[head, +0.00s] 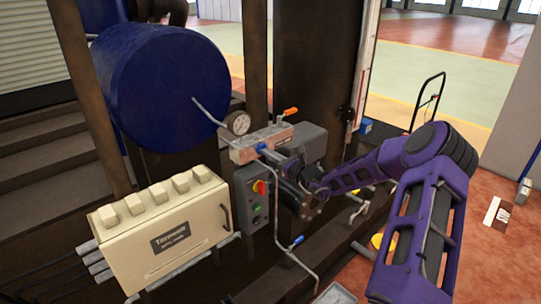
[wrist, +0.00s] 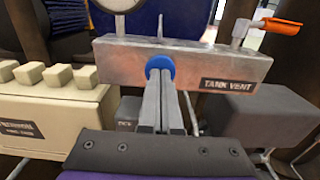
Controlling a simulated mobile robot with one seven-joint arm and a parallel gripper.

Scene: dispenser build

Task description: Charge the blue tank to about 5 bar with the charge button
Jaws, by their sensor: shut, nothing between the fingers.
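The blue tank (head: 160,85) is a large drum at the upper left of the head view. A round pressure gauge (head: 238,123) stands beside it; its needle is too small to read. A metal block (head: 247,151) below the gauge carries a round blue button (wrist: 160,63) on its front face. No label for this button is visible. My gripper (wrist: 159,78) is shut and empty, its fingertips at the button and covering its lower part. Contact and how far the button is pressed cannot be told. In the wrist view the gauge (wrist: 117,3) is mostly cut off.
An orange lever (wrist: 274,27) sits above the TANK VENT label (wrist: 228,84) at the block's right. A cream cabinet (head: 160,228) stands at the left. A blue-handled valve (head: 297,241) is lower down.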

